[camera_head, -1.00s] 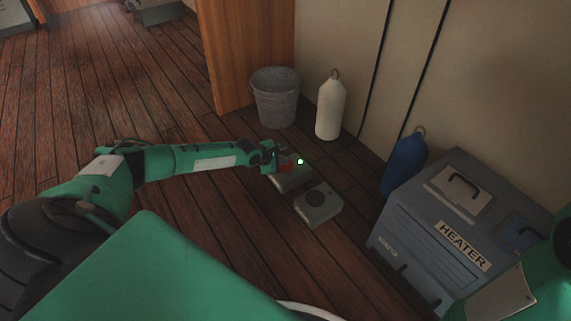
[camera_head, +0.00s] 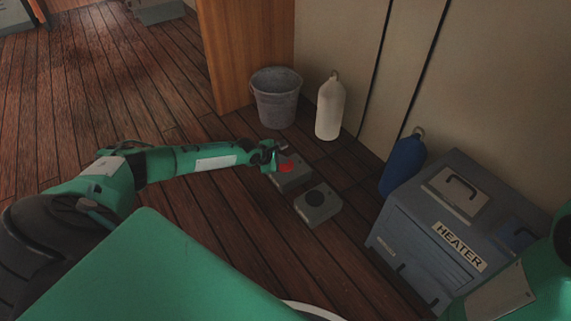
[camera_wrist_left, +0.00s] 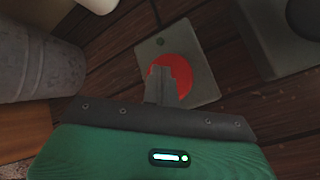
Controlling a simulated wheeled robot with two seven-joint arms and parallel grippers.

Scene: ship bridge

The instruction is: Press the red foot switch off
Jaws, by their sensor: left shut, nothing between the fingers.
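The red foot switch is a grey box (camera_head: 291,180) with a round red pedal (camera_head: 287,167) on the wooden floor. In the left wrist view its red pedal (camera_wrist_left: 184,72) lies partly behind my fingers, and a small dark green lamp (camera_wrist_left: 160,41) shows unlit beside it. My left gripper (camera_head: 279,149) is shut and empty, over the switch's left side in the head view. The same gripper (camera_wrist_left: 168,75) points at the pedal in the wrist view; I cannot tell whether it touches. My right gripper is out of view.
A second grey switch with a black pedal (camera_head: 315,198) sits close to the right. A grey bucket (camera_head: 275,98), a white bottle-shaped float (camera_head: 329,108) and a blue one (camera_head: 402,167) stand by the wall. A heater box (camera_head: 432,240) stands at right. Floor at left is clear.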

